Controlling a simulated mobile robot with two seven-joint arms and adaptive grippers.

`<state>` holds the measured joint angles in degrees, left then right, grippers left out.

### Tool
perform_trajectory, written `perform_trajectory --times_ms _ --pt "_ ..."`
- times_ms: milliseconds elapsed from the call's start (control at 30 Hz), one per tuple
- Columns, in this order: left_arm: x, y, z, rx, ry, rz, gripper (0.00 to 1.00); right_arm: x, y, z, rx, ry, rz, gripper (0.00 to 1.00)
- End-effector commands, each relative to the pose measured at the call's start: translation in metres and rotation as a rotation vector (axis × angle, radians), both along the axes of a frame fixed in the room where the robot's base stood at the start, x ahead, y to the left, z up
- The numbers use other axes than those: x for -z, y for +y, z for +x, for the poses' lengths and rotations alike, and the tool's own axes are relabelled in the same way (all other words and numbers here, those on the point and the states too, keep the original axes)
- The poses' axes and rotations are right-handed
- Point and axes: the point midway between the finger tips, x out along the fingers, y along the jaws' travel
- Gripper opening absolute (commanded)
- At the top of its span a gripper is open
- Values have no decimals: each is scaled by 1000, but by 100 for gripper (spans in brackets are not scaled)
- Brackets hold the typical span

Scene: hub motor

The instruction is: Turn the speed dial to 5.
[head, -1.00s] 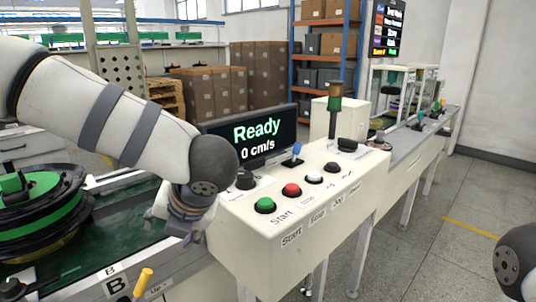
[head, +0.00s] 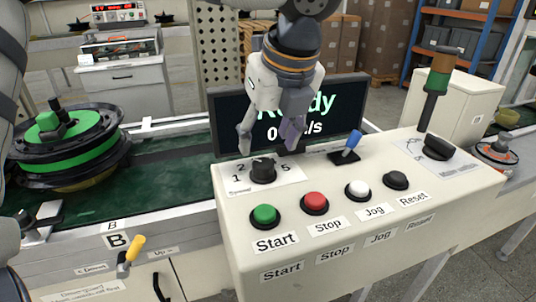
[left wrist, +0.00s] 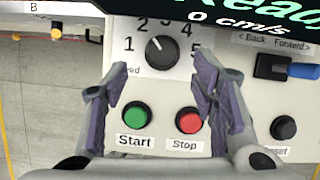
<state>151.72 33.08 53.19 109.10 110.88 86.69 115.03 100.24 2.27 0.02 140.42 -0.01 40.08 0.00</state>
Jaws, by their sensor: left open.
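The black speed dial (head: 263,170) sits at the left of the cream control panel (head: 445,190), on a white scale with numbers up to 5. My left gripper (head: 268,138) points down over the dial, fingers open and empty. In the left wrist view its purple-padded fingers (left wrist: 160,85) stand apart to either side below the dial, not touching it. The display (head: 335,110) behind reads "Ready" and 0 cm/s, partly hidden by the gripper.
Near the dial are the green Start (head: 265,215), red Stop (head: 315,202), white Jog (head: 358,190) and dark Reset (head: 396,180) buttons. A blue lever (head: 352,142) and a signal tower (head: 436,85) stand behind. A green-banded hub (head: 62,145) sits left on the conveyor.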

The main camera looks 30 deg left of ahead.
Motion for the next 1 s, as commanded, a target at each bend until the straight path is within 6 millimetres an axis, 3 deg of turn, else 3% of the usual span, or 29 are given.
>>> perform_trajectory --times_ms 100,233,600,833,1000 --pt "28 9 6 0 5 -2 53 0 0 0 0 0 0 40" --pt "48 16 11 1 2 0 53 0 0 0 0 -1 0 40" --pt "58 20 14 1 -1 1 53 0 0 1 1 -2 0 40" --pt "58 19 14 2 -1 1 4 0 0 1 1 -2 0 40" --pt "58 20 14 5 -1 1 5 0 0 1 1 -2 0 40"
